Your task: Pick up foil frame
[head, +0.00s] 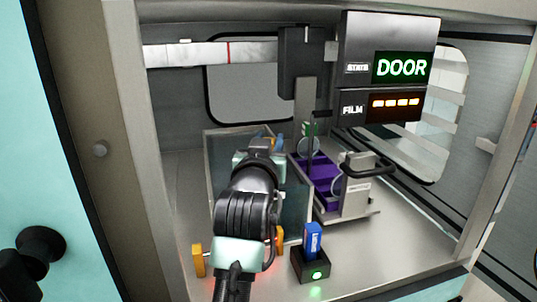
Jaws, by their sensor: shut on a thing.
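My gripper (258,155) is inside the cabinet, at the far end of my arm. My wrist and arm hide its fingertips and most of what it grips. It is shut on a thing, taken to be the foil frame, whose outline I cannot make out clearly. Small blue and orange parts (270,142) show just beyond the gripper. Grey see-through panels (225,165) stand left and right of it; whether they belong to the frame I cannot tell.
Two yellow posts (198,260) stand near the front, with a red glow between them. A blue module (313,241) sits in a black dock (312,268) with a green light. Right are a purple tray (322,172) and a black-handled metal unit (357,190). A DOOR display (402,67) hangs above.

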